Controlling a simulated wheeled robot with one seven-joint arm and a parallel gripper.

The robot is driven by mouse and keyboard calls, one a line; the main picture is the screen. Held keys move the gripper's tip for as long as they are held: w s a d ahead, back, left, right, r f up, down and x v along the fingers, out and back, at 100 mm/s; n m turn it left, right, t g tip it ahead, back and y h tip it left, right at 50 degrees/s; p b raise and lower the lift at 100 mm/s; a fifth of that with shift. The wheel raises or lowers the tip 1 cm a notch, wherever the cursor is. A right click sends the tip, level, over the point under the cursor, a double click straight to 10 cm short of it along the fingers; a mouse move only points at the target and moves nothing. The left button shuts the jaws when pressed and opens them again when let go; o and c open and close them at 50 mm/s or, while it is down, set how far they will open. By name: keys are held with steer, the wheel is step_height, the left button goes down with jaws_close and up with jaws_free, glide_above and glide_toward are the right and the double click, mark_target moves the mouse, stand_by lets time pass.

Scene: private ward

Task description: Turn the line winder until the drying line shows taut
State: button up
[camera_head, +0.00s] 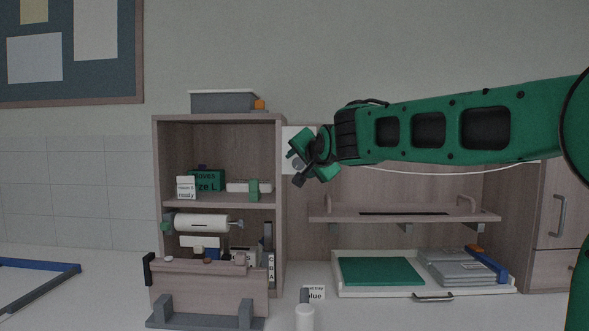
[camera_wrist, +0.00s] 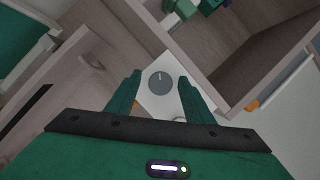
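The line winder is a round grey knob (camera_wrist: 161,83) with a small light mark, on a white plate (camera_wrist: 152,102) in the wrist view. In the head view the white plate (camera_head: 291,135) is on the wall right of the shelf unit, and my gripper covers most of it. My gripper (camera_wrist: 160,98) is open, one finger on each side of the knob. I cannot tell whether the fingers touch it. My gripper (camera_head: 302,163) also shows in the head view. The drying line (camera_head: 430,173) is a thin white cord that sags behind my arm toward the cabinet.
The wooden shelf unit (camera_head: 281,220) stands close left of my gripper, with a grey bin (camera_head: 222,102) on top. A wall shelf (camera_head: 340,213) is below the line. A white tray (camera_head: 345,288) with a green sheet lies on the counter.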

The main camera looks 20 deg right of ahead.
steer(key=shift+s+r, duration=0.15)
steer(key=shift+s, duration=0.05)
steer(key=v, duration=1)
steer(key=shift+s, duration=0.1)
